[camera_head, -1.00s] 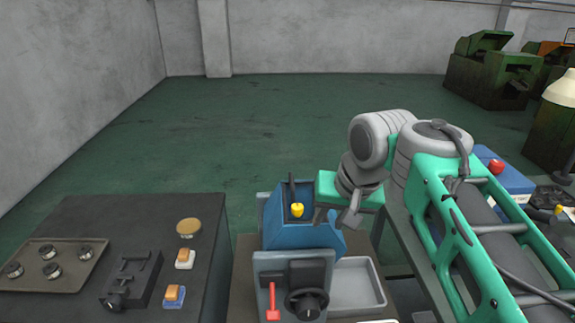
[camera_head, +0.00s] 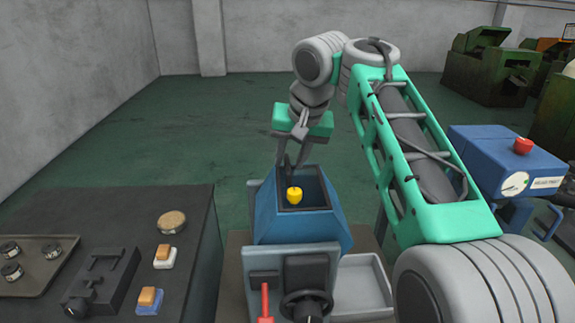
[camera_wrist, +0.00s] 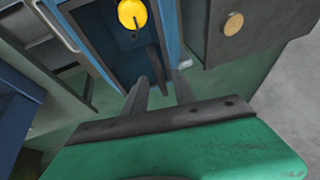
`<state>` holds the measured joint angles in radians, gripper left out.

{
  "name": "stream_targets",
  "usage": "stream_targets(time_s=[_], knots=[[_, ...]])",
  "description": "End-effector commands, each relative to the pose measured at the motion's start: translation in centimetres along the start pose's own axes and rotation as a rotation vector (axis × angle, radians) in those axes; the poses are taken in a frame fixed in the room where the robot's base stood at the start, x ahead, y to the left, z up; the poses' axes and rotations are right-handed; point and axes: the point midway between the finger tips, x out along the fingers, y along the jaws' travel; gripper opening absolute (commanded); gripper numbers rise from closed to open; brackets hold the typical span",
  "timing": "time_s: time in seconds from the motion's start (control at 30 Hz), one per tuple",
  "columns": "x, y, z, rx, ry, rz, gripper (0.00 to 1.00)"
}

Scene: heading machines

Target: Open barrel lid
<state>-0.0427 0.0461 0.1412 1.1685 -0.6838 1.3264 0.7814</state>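A blue tapered barrel housing (camera_head: 335,229) stands at the centre of the head view. A dark square panel or recess in its top holds a yellow knob (camera_head: 294,195), also seen in the wrist view (camera_wrist: 132,14). I cannot tell whether this dark panel is the lid. A dark upright bar rises at its far edge and shows in the wrist view (camera_wrist: 156,65). My gripper (camera_head: 291,160) is above that far edge, pointing down. In the wrist view its fingers (camera_wrist: 159,88) are apart, with the bar's end close to the gap between them. Contact cannot be told.
A grey control panel with a red lever (camera_head: 265,303) and a black handwheel (camera_head: 306,300) is in front of the housing. A metal tray (camera_head: 365,290) is at its right. A dark bench (camera_head: 190,225) stands left, a blue press (camera_head: 490,150) right.

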Motion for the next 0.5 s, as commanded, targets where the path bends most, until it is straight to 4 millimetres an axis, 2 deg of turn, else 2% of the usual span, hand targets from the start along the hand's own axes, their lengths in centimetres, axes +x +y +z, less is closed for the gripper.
stream_targets(time_s=[0.17, 0.5], knots=[[-0.09, -0.06, -0.03, -0.001, 0.0, 0.0, 0.32], [-0.08, -0.12, 0.0, -0.001, -0.001, -0.001, 0.04]])
